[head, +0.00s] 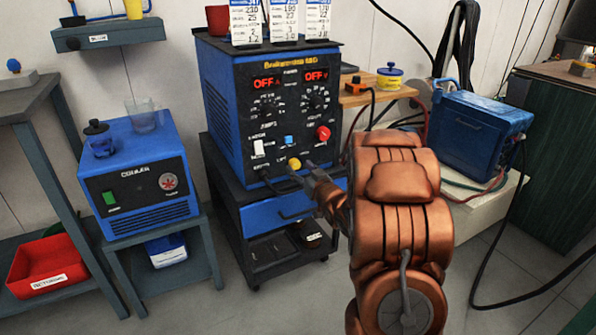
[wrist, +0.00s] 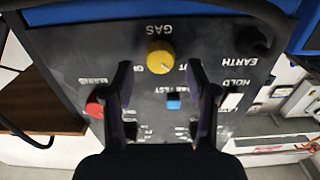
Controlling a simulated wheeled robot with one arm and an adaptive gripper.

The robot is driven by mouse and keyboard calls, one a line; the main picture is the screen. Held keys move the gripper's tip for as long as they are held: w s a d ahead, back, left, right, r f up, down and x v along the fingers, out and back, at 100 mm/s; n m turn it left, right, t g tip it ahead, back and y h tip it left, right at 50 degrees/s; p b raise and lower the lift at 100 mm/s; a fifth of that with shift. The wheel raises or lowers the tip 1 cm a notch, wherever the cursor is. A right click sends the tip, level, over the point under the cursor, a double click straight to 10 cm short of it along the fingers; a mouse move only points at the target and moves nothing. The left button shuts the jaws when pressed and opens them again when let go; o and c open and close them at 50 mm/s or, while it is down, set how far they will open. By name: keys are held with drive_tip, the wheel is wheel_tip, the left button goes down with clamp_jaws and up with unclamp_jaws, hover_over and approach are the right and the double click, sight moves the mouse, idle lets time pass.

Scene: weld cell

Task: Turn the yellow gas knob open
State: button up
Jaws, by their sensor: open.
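The yellow gas knob (head: 294,163) sits low on the dark front panel of the blue welding machine (head: 222,95). In the wrist view the yellow knob (wrist: 160,55) is upside down below the word GAS, with a small mark on its face. My gripper (head: 300,172) is close in front of the panel at the knob. In the wrist view my gripper (wrist: 158,70) is open, its two dark fingers to either side of the knob. I cannot tell whether either finger touches it. Nothing is held between them.
A red knob (head: 323,133), a blue button (head: 289,140) and a white switch (head: 258,149) are near the yellow knob. Both displays read OFF. A blue cooler (head: 142,180) stands left, a blue case (head: 478,130) right. A black cable hangs near the panel's lower edge.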

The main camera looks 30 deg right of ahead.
drive_tip(key=shift+w, duration=0.95)
drive_tip(key=shift+c, duration=0.2)
clamp_jaws()
